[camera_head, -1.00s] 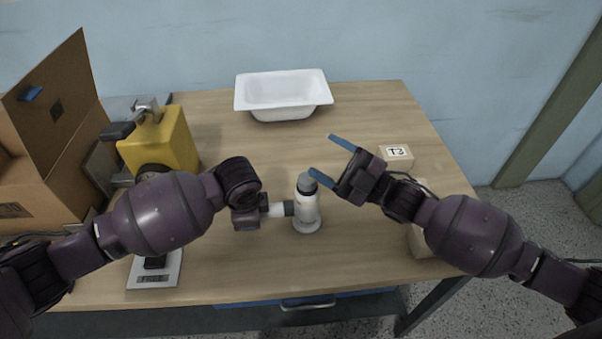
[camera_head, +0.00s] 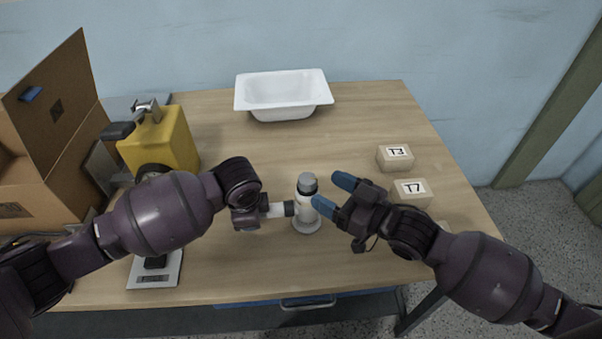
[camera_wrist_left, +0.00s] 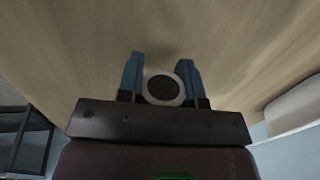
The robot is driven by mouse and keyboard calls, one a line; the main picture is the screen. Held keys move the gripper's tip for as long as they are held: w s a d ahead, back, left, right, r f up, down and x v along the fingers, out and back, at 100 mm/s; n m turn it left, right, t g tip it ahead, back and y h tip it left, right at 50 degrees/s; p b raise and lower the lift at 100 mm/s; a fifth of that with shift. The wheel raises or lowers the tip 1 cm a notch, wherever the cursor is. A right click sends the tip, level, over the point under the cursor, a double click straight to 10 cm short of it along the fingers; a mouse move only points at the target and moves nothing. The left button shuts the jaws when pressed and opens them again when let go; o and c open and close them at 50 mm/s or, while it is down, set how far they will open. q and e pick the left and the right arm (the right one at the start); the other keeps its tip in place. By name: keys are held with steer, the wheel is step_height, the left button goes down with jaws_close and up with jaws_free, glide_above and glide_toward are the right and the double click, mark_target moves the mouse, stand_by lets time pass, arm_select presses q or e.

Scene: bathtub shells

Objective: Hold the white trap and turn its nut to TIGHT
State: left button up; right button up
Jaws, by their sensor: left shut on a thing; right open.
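My left gripper (camera_head: 264,208) is shut on that side pipe. In the left wrist view, its blue fingers (camera_wrist_left: 162,83) sit either side of a round white pipe end with a dark centre (camera_wrist_left: 163,87). My right gripper (camera_head: 334,194) is open and empty just right of the trap, blue fingers pointing at it. The lower fingertip overlaps the trap's edge; I cannot tell if they touch. Any TIGHT mark is too small to read.
A white bathtub shell (camera_head: 283,96) stands at the back. Boxes marked T3 (camera_head: 395,159) and T7 (camera_head: 411,193) lie at the right. A yellow block-shaped object (camera_head: 160,140) and a cardboard box (camera_head: 50,130) stand at the left. The middle of the table behind the trap is clear.

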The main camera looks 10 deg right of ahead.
mark_target(300, 175)
steer(key=x, duration=0.7)
steer(key=shift+w+a, duration=0.15)
steer(key=shift+w, duration=0.05)
steer(key=c, duration=0.9)
steer(key=shift+c, duration=0.2)
steer(key=shift+n+g+y, duration=0.3)
steer(key=shift+n, duration=0.1)
steer(key=o, duration=0.9)
steer(key=shift+o, duration=0.2)
steer(key=shift+s, duration=0.1)
steer(key=v, duration=1.2)
